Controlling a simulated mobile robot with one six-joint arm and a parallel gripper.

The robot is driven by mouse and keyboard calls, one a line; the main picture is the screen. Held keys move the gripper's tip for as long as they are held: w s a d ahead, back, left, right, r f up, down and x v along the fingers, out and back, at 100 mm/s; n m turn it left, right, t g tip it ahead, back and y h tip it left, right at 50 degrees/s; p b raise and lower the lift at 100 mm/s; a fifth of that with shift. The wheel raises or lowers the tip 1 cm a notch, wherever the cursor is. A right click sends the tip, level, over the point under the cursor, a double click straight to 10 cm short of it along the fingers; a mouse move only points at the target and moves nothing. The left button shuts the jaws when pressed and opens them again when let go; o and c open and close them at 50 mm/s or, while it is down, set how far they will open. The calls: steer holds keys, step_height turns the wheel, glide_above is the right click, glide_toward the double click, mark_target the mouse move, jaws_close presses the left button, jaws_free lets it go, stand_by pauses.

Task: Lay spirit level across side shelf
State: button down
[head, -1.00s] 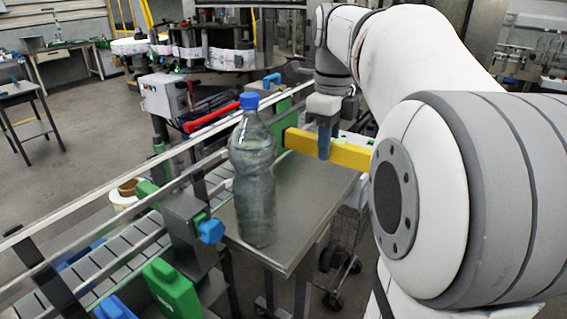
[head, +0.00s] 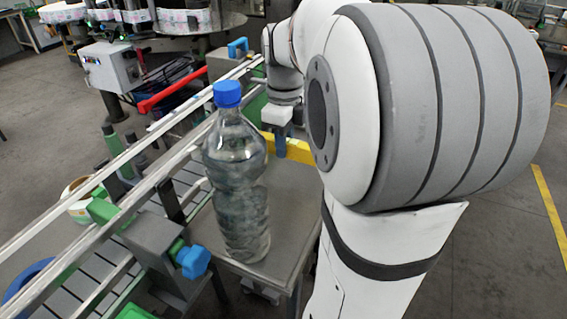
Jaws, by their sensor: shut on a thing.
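The spirit level (head: 298,151) is a yellow bar, partly hidden by the bottle and my arm. My gripper (head: 281,150) is shut on it, with its fingers pointing down over the bar. The side shelf (head: 290,215) is a grey metal top beside the conveyor. The level shows over the far part of the shelf; I cannot tell whether it touches the surface. Its right end is hidden behind my arm.
A clear bottle with a blue cap (head: 237,185) stands upright on the shelf's near left part. The conveyor rails (head: 100,200) run along the left, with a blue knob (head: 193,261) close to the shelf. A red handle (head: 172,90) lies beyond.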

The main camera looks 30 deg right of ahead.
mark_target(284, 177)
steer(key=shift+f, duration=3.3)
steer(key=shift+f, duration=0.2)
steer(key=c, duration=1.3)
jaws_free()
steer(key=shift+o, duration=0.2)
steer(key=shift+r, duration=0.1)
step_height(284, 177, up, 12)
steer(key=shift+r, duration=0.15)
